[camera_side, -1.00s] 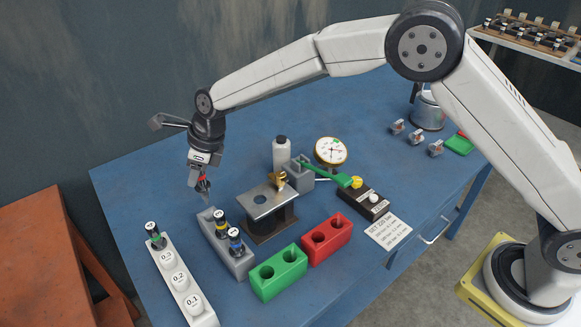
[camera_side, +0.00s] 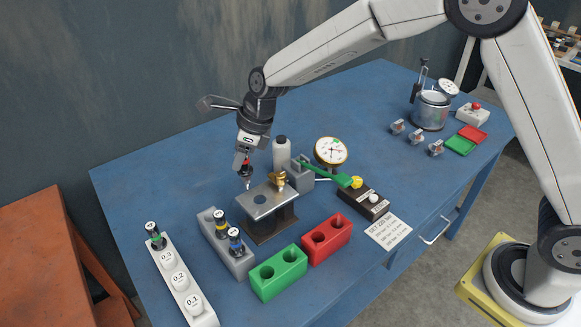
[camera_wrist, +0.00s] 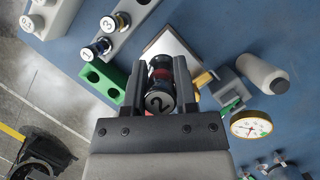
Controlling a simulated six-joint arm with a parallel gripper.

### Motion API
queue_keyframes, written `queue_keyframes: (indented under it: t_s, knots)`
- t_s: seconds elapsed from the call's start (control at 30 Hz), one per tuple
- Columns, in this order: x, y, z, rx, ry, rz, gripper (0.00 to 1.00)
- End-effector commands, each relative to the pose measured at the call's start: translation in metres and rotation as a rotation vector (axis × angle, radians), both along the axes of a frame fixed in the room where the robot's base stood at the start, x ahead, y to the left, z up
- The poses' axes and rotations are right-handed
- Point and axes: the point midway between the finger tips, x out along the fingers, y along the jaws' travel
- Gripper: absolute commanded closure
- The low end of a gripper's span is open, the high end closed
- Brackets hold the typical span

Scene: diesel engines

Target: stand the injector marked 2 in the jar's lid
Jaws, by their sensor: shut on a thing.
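My gripper (camera_side: 245,161) is shut on the injector marked 2 (camera_side: 247,173), which has a red band. The injector hangs upright, nozzle down, above the table behind the metal stand. The metal jar (camera_side: 431,113) stands at the back right. A pale round disc with dark spots (camera_side: 448,88), seemingly its lid, shows at the jar's back right rim; how it is fixed is unclear.
The grey rack (camera_side: 240,262) holds a yellow-banded and a blue-banded injector. The metal stand (camera_side: 263,201), white bottle (camera_side: 281,153), dial gauge (camera_side: 331,151) and green-handled pump (camera_side: 325,172) stand between my gripper and the jar. Green (camera_side: 278,275) and red (camera_side: 328,240) blocks are in front.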

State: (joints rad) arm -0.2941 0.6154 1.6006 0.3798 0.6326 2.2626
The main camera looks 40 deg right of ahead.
Motion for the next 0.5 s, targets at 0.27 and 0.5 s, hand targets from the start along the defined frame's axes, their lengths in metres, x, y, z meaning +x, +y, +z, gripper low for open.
queue_keyframes:
  t_s: [0.27, 0.5]
  knots:
    - [-0.013, -0.021, 0.005, 0.001, -0.004, -0.002, 1.0]
    - [-0.014, -0.022, 0.004, 0.001, -0.003, -0.001, 1.0]
